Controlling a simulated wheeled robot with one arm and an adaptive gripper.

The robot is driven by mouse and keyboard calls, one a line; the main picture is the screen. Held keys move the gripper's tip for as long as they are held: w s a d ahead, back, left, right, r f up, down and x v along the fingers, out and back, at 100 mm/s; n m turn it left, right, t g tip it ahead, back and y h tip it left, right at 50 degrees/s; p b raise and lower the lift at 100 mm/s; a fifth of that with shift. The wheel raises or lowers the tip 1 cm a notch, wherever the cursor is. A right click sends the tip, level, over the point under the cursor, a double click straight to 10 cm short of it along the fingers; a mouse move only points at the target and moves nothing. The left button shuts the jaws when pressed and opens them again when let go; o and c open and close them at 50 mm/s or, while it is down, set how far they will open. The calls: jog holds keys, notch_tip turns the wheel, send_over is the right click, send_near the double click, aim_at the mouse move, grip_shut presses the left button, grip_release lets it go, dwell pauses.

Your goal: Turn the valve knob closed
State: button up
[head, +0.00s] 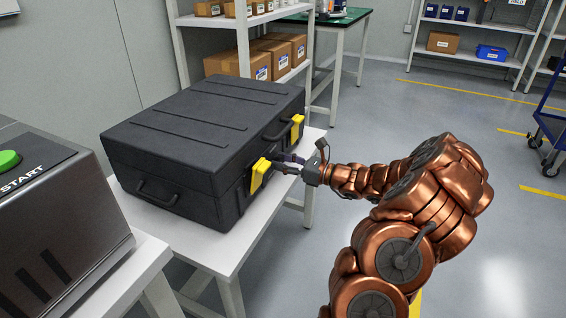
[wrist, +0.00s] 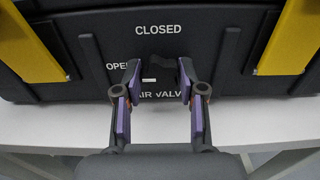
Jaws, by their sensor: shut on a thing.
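A large black case (head: 205,130) lies on a white table, with yellow latches (head: 259,176) on its front. In the wrist view its front face carries the words CLOSED above, OPEN at left and AIR VALVE below. A dark valve knob (wrist: 164,74) sits among these words, with a small white mark on its left side, on the side of OPEN. My gripper (wrist: 159,79) has its two purple-padded fingers on either side of the knob and is shut on it. In the head view my gripper (head: 287,165) is at the case's front, beside a yellow latch, and the knob is hidden.
The white table (head: 225,248) has a narrow bare strip before the case. A grey machine with a green START button (head: 8,160) stands at left. Shelves with cardboard boxes (head: 282,52) stand behind. The floor at right is open, with a blue cart (head: 552,125) at the edge.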

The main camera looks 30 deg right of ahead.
jog(key=shift+r+m+p, duration=0.3)
jog(key=shift+m+p, duration=0.2)
jog(key=shift+p, duration=1.65)
jog(key=shift+c, duration=0.2)
jog(key=shift+p, duration=0.7)
jog(key=m+p, duration=0.3)
jog(key=p, duration=0.4)
jog(key=m+p, duration=0.3)
jog(key=p, duration=0.3)
jog(key=shift+f+m, duration=0.1)
jog(key=shift+m, duration=0.3)
jog(key=m+p, duration=0.3)
jog(key=m, duration=0.1)
jog(key=shift+f+m+p, duration=0.1)
jog(key=shift+m+p, duration=0.2)
jog(key=shift+p, duration=0.05)
jog(key=m+p, duration=0.1)
jog(key=m, duration=0.4)
jog(key=shift+f+p, duration=0.1)
jog(key=shift+p, duration=0.25)
jog(key=shift+m, duration=0.4)
jog(key=o, duration=1.1)
